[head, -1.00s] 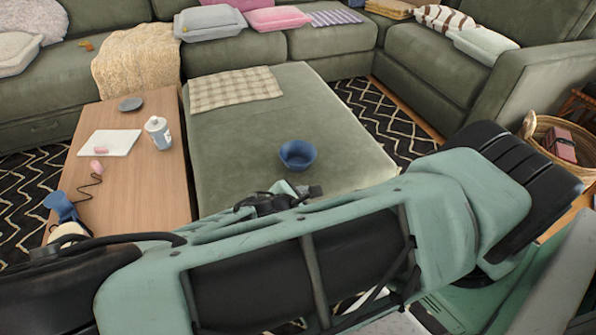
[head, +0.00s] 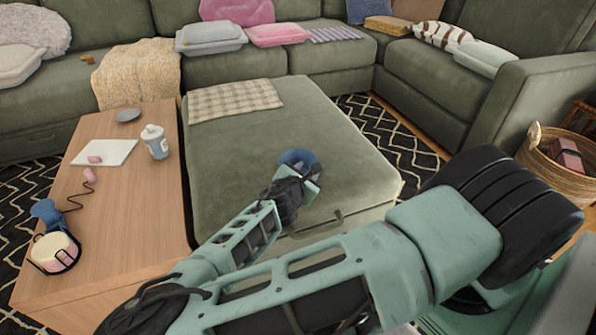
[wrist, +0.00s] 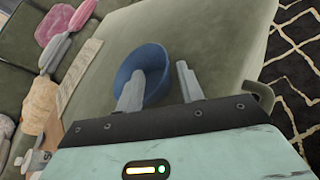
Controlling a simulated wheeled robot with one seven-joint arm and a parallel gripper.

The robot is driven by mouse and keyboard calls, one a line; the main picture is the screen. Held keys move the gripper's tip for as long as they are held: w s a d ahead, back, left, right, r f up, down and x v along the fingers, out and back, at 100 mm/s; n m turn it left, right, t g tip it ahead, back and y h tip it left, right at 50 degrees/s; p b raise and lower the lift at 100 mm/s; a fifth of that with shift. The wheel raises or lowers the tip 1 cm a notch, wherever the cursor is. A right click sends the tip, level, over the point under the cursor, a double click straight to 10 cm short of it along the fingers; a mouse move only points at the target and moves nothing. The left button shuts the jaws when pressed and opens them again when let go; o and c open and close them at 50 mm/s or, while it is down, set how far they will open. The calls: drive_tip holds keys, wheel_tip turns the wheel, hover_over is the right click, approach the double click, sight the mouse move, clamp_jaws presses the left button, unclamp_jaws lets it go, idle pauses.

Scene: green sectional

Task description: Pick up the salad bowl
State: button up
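The blue salad bowl (head: 299,158) stands upright on the green ottoman (head: 240,150), near its front part. In the head view my gripper (head: 300,178) is right in front of the bowl and hides much of it. In the wrist view the bowl (wrist: 151,62) lies just beyond the fingers. My gripper (wrist: 160,88) is open there, with its two fingers well apart. The left finger overlaps the bowl in the picture and the right finger is by its right side. I cannot tell whether either finger touches the bowl.
A checked cloth (head: 235,97) lies on the ottoman's back part. A green sofa surrounds the back. A wicker basket (head: 556,165) stands at right.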

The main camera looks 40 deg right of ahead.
drive_tip(key=shift+b+x, duration=0.8)
drive_tip(key=shift+x, duration=2.3)
drive_tip(key=shift+s+f, duration=0.2)
drive_tip(key=shift+c, duration=0.3)
clamp_jaws()
